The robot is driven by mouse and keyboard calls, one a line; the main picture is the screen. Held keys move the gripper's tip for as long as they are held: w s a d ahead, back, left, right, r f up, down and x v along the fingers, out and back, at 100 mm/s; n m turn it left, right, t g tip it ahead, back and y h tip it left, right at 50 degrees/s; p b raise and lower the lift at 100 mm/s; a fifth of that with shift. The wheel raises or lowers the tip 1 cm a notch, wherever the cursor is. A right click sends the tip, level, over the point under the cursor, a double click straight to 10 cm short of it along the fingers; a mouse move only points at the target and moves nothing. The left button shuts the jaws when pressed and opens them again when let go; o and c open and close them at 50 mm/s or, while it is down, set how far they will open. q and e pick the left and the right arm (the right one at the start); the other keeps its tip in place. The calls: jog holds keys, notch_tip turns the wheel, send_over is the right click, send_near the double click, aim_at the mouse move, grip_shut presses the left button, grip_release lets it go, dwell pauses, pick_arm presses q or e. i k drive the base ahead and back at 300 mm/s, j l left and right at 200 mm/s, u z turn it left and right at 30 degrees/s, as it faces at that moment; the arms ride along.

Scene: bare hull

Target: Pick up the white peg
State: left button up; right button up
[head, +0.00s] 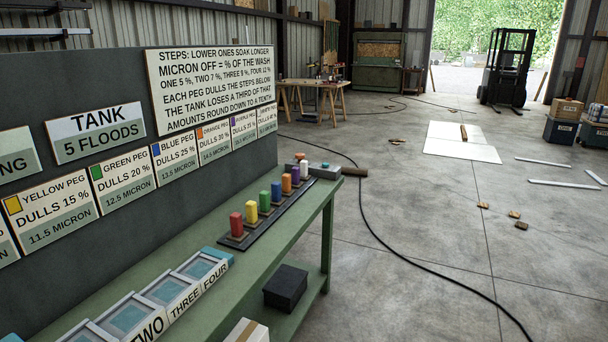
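The white peg (304,169) stands upright at the far end of a row of pegs, in a dark rack (262,228) on the green bench (262,262). Next to it, coming nearer, are a purple peg (295,175), an orange peg (286,184), a blue peg (276,191), a green peg (265,202), a yellow peg (251,212) and a red peg (238,224). Neither of my grippers shows in the head view.
A grey box with a teal button (325,166) sits just beyond the rack. Labelled trays (165,290) line the near bench. A sign board (110,90) stands along the left. A black box (286,287) is on the lower shelf.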

aim_at(303, 165)
jog(key=i+l+u, duration=0.1)
jog(key=i+l, duration=0.15)
jog(key=i+l+u, duration=0.1)
jog(key=i+l, duration=0.2)
jog(key=i+l+u, duration=0.1)
jog(key=i+l, duration=0.15)
jog(key=l, duration=0.25)
jog(key=i+l+u, duration=0.1)
jog(key=l, duration=0.25)
jog(key=i+l+u, duration=0.1)
jog(key=i+l, duration=0.25)
jog(key=l, duration=0.1)
